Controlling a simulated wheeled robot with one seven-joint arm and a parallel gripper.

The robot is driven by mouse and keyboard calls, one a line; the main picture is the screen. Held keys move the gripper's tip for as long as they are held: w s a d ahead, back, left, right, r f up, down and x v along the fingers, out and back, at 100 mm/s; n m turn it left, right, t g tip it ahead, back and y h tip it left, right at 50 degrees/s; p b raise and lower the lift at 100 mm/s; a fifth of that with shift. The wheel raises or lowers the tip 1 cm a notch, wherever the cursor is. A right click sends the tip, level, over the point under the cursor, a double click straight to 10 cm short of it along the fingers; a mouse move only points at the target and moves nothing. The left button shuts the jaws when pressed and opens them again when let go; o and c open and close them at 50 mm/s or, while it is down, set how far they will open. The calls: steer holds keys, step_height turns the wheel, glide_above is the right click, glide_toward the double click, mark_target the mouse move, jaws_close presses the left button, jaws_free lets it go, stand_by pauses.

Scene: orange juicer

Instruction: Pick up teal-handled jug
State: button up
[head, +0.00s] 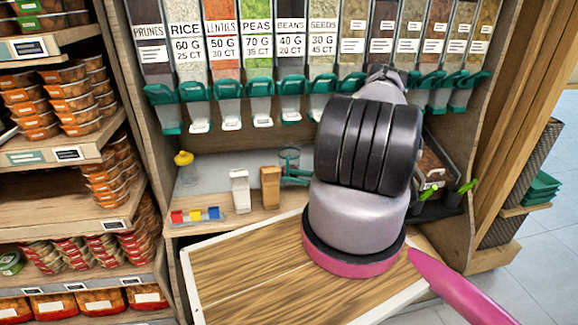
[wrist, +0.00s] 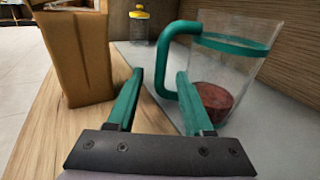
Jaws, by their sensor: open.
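The jug is clear with a teal rim and teal handle, and stands upright at the right of the wrist view (wrist: 232,75). Something dark red lies in its bottom. In the head view the jug (head: 289,157) stands on the shelf, partly beside my arm. My gripper (wrist: 160,76) is open, its two teal fingers pointing at the handle. The handle's upright bar (wrist: 164,62) shows between the fingertips, with the right fingertip at the handle's opening. I cannot tell whether a finger touches it. In the head view my arm hides most of the gripper.
A brown carton (wrist: 80,55) stands close left of my gripper, with a white carton (head: 240,190) beside it. A yellow-topped jar (wrist: 139,25) is behind. Red, yellow and blue blocks (head: 196,215) lie left. Dispensers (head: 229,100) hang above. The wooden board (head: 240,270) in front is bare.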

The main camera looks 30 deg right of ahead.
steer(key=shift+x, duration=1)
jaws_close()
stand_by(0.7)
